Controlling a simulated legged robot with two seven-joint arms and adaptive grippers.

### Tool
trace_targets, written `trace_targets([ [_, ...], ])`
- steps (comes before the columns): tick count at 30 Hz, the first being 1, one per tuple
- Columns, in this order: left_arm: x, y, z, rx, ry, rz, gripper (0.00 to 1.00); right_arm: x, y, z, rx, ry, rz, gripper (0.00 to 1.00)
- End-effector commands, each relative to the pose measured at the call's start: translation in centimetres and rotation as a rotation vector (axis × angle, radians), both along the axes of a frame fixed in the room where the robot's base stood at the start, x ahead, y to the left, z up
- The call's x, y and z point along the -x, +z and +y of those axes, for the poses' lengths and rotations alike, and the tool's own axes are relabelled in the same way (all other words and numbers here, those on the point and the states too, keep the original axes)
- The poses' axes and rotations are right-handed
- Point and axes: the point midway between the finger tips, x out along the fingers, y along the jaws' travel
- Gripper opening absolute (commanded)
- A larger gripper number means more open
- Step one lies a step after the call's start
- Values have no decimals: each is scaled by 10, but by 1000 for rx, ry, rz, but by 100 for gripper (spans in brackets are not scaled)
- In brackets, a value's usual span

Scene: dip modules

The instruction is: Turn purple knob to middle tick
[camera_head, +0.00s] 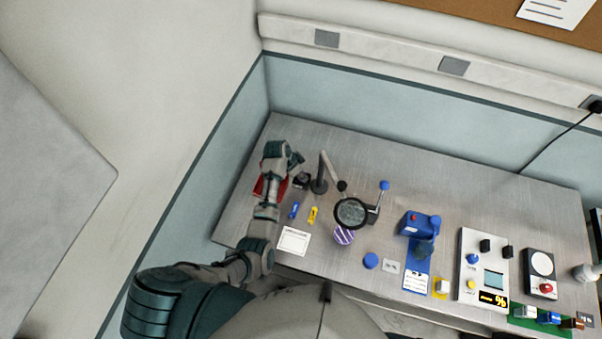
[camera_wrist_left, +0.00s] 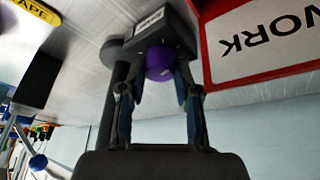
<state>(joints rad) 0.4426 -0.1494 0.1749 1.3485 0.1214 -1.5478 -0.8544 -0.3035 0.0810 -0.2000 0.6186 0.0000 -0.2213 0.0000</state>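The purple knob (camera_wrist_left: 160,63) sticks out from a dark box (camera_wrist_left: 172,25) in the left wrist view. A small pale label shows on the box; its ticks cannot be made out. My left gripper (camera_wrist_left: 159,82) is close to the knob, one finger on each side. The fingers look apart, with narrow gaps beside the knob; contact is not clear. In the head view the dark box (camera_head: 301,180) stands at the bench's left end. My left gripper (camera_head: 298,162) is just beyond it, and the knob is hidden there. My right gripper is not in view.
A red-framed sign reading WORK (camera_wrist_left: 262,45) is close to the box. A lamp-like stand (camera_head: 319,185) with a round magnifier (camera_head: 350,212) stands to the right. Blue and yellow small items (camera_head: 313,214) lie in front. Several devices fill the bench's right side.

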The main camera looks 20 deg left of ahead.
Motion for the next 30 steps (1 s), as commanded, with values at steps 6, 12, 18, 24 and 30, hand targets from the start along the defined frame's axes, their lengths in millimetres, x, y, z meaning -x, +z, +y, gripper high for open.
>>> trace_targets([
  [6, 0, 0, 0, -1, 0, -1, 0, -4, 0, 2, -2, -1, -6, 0],
  [12, -1, 0, 1, -1, -26, 0, 0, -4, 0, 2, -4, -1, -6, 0],
  [18, -1, -1, 2, -3, -118, 1, 0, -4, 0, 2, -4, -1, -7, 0],
  [24, -2, -1, 3, -4, -278, 1, 0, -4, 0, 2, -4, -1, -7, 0],
  [30, -3, -1, 3, -4, -467, 2, 0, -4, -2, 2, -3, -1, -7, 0],
])
